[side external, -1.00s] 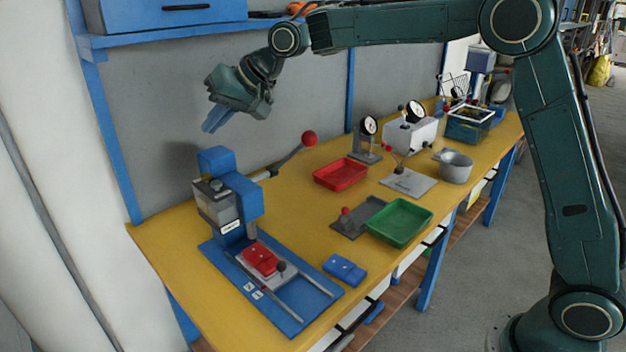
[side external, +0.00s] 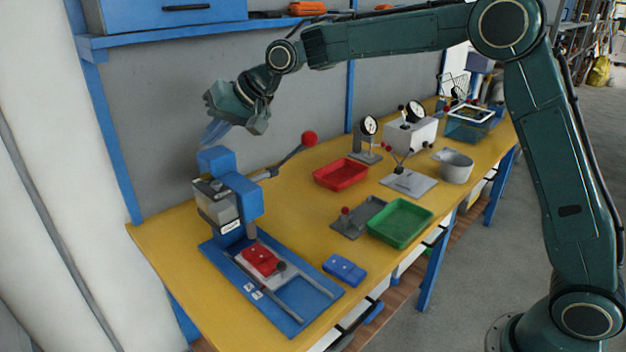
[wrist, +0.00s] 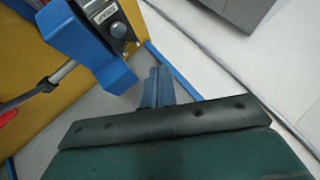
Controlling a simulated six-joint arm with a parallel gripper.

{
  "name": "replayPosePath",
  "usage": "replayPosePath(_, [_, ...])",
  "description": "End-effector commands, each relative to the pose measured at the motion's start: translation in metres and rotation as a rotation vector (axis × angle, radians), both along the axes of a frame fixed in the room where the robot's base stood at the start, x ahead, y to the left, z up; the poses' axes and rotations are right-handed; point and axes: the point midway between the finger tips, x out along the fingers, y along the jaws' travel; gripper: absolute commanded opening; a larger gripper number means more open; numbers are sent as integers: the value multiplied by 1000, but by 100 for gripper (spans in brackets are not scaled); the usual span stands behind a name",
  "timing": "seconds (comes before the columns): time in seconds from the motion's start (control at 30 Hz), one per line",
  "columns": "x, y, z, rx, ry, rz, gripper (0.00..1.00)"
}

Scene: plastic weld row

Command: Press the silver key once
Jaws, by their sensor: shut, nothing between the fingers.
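My gripper (side external: 213,133) is shut and empty, pointing down just above and behind the blue head of the welding press (side external: 235,195). Its closed blue fingers also show in the wrist view (wrist: 157,86), to the right of the blue press head (wrist: 85,45). A small round silver key (wrist: 118,30) sits on a grey panel beside a white label in the wrist view, up and left of the fingertips and apart from them. In the side view the key is too small to tell for sure.
The press has a lever with a red ball (side external: 309,139) reaching right. A red part (side external: 260,259) lies on its blue base, and a blue part (side external: 344,269) lies beside it. A red tray (side external: 341,175) and green tray (side external: 400,222) stand further right. The grey wall is close behind.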

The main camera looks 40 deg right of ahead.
Motion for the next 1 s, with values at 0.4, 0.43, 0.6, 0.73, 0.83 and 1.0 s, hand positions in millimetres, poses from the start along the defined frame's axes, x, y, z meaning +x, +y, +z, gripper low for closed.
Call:
replayPosePath(0.4, [0,0,-44,0,2,-1,0])
replayPosePath(0.43, [0,0,-47,0,3,-1,0])
replayPosePath(0.6, [0,0,-59,-1,1,0,0])
replayPosePath(0.73, [0,0,-64,0,0,0,0])
replayPosePath(0.83, [0,0,-65,0,0,0,0])
replayPosePath(1.0, [0,0,-66,0,0,0,0])
